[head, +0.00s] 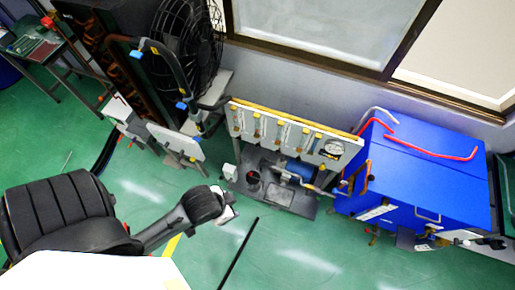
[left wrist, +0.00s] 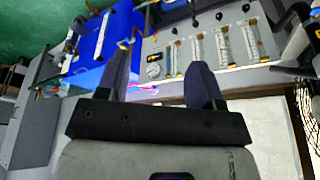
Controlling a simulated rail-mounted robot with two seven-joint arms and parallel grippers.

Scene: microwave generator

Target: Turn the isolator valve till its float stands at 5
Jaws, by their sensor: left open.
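A pale panel (head: 294,135) with several upright flow tubes stands in the middle of the head view. It also shows upside down in the left wrist view (left wrist: 208,68). Each tube has a scale and a small brass-coloured fitting at one end. The labels and float readings are too small to read, so I cannot tell which valve is the isolator. My left gripper (left wrist: 158,68) is open and empty, its two dark fingers apart and pointing towards the panel. My right gripper is not in view.
A large blue cabinet (head: 425,178) with a red hose (head: 430,151) stands right of the panel. A black fan (head: 187,45) stands to its left. A dark base plate (head: 290,200) with a blue motor lies below the panel. Green floor in front is mostly clear.

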